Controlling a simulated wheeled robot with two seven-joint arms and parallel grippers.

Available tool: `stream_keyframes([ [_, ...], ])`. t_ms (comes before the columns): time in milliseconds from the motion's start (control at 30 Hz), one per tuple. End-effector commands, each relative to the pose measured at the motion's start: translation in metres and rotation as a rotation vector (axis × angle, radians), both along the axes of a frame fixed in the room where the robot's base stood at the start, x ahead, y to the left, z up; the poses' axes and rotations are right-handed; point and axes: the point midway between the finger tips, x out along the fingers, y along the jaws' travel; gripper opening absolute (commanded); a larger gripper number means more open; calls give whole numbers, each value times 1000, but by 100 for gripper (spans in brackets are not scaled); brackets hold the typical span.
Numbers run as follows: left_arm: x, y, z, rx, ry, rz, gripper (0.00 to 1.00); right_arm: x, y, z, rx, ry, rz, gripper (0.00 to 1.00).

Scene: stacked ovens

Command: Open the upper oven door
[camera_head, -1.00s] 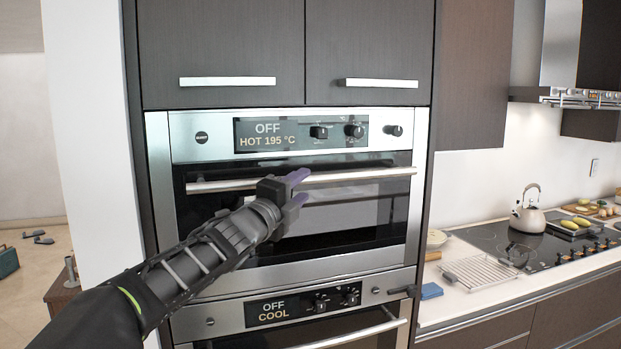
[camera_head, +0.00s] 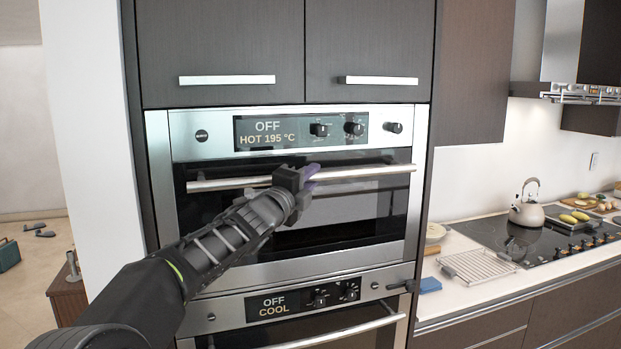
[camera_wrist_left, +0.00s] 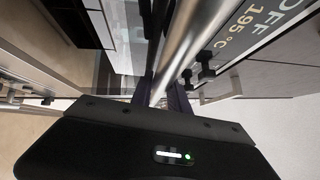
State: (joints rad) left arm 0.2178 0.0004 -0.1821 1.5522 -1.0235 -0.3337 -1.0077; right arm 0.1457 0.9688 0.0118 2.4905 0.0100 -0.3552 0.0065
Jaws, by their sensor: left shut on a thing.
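The upper oven door (camera_head: 350,213) has a dark glass window and looks closed or nearly so; a small gap would be hard to tell. Its long silver bar handle (camera_head: 375,172) runs across the top of the door. My left gripper (camera_head: 309,177) is at the middle of this handle, shut on it, and hides a short part of the bar. In the left wrist view the handle (camera_wrist_left: 193,42) runs between the two fingers (camera_wrist_left: 161,92). The upper display (camera_head: 267,133) reads OFF, HOT 195 °C. My right gripper is not in view.
The lower oven (camera_head: 325,303), marked OFF, COOL, sits directly below. Cupboards with bar handles (camera_head: 227,80) are above. A counter with a wire rack (camera_head: 478,266), a kettle (camera_head: 527,209) and a hob (camera_head: 510,240) is at the right. The floor at far left shows some small items.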

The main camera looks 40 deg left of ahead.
Motion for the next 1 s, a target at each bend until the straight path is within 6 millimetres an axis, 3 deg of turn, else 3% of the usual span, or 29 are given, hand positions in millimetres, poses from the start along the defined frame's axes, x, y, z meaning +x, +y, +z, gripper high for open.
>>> stream_keyframes([
  [200, 0, 0, -1, 0, 1, 0, 0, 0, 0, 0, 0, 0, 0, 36],
  [1000, 0, 0, -2, -2, 3, 0, 0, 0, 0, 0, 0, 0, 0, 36],
])
